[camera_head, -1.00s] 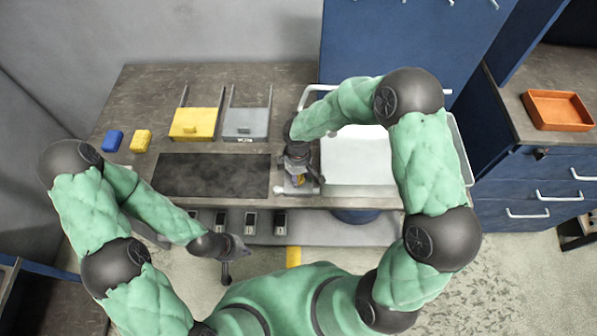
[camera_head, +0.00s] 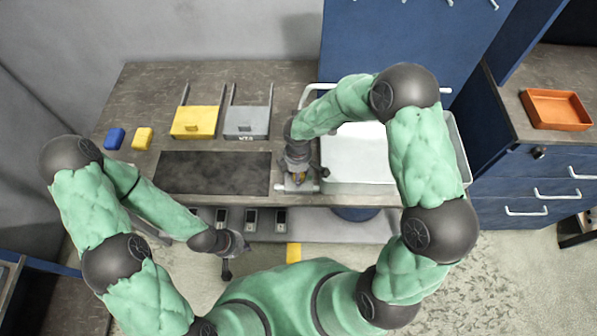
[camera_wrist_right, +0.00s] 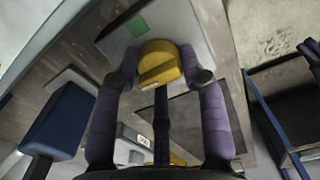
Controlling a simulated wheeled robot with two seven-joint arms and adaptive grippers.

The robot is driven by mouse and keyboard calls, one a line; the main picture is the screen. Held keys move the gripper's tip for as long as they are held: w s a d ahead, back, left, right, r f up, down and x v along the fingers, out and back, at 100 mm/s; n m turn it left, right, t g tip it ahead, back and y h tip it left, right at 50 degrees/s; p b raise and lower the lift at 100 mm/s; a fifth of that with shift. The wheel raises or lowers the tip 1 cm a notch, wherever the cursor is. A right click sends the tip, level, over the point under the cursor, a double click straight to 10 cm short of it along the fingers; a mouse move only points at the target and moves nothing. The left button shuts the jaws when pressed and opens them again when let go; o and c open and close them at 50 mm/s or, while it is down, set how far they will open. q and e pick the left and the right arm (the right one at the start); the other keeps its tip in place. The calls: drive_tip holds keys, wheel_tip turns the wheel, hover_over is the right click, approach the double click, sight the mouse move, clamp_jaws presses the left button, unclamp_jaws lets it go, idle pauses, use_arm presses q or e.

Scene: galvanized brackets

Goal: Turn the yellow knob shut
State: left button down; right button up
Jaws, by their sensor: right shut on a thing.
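The yellow knob (camera_wrist_right: 160,66) sits on a pale grey plate (camera_wrist_right: 190,22) in the right wrist view. It is round with a raised grip bar. My right gripper (camera_wrist_right: 159,72) is shut on it, one finger on each side. In the head view the right gripper (camera_head: 297,179) is at the front edge of the bench, with only a little of the knob showing between its fingers. A green patch (camera_wrist_right: 136,25) marks the plate beside the knob. My left gripper (camera_head: 238,244) hangs in front of the bench, away from the knob; its finger opening is unclear.
A white tray (camera_head: 352,178) stands right of the right gripper. A dark mat (camera_head: 214,174) lies to its left. Behind the mat are a yellow bin (camera_head: 196,122) and a grey bin (camera_head: 246,122). Blue (camera_head: 115,138) and yellow (camera_head: 143,138) blocks lie at the far left.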

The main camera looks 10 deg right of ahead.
drive_tip(key=o, duration=1.1)
drive_tip(key=shift+w+a+r, duration=0.1)
drive_tip(key=shift+a, duration=0.1)
drive_tip(key=shift+c, duration=0.2)
drive_tip(key=shift+a, duration=0.15)
drive_tip(key=shift+d+r, duration=0.15)
drive_tip(key=shift+d, duration=0.05)
wheel_tip(320, 180, up, 12)
drive_tip(key=shift+a+f, duration=0.15)
drive_tip(key=shift+f, duration=0.05)
